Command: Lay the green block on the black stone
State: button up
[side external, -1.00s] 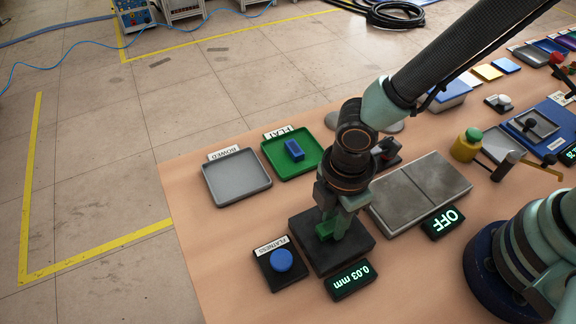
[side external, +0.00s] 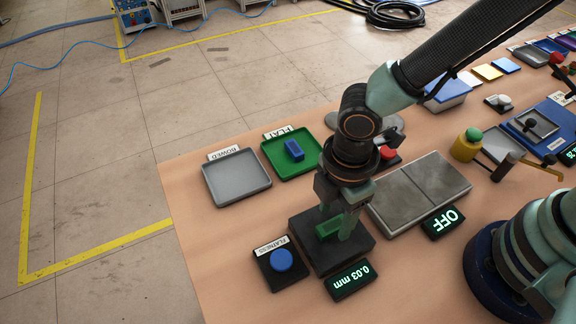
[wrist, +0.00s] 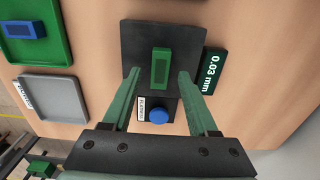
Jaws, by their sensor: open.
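The green block (side external: 328,229) lies flat on the black stone (side external: 354,250). In the wrist view the green block (wrist: 161,68) rests near the middle of the black stone (wrist: 138,40), long side pointing away from me. My gripper (side external: 336,222) is over the stone in the side view, partly in front of the block. In the wrist view my gripper (wrist: 157,76) is open, with one finger on each side of the block and a visible gap to both.
A blue button (side external: 281,260) labelled FLATNESS and a display (side external: 350,280) reading 0.03 mm sit beside the stone. A grey BOWED tray (side external: 237,179) and a green FLAT tray (side external: 309,165) holding a blue block (side external: 293,150) stand behind. Grey plates (side external: 420,192) lie to the right.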

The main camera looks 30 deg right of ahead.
aim_at(333, 225)
notch_tip(333, 225, up, 10)
jog(key=w+d+r+m+t, duration=0.2)
jog(key=d+r+m, duration=0.1)
jog(key=d+m, duration=0.3)
jog(key=w+d+r+m+t, duration=0.1)
jog(key=w+d+r+m, duration=0.1)
jog(key=d+m, duration=0.4)
jog(key=w+d+r+m+t, duration=0.2)
jog(key=d+r+m, duration=0.2)
jog(key=d, duration=0.9)
jog(key=shift+r+m+t, duration=0.3)
jog(key=shift+m, duration=0.7)
jog(key=shift+w+a, duration=0.1)
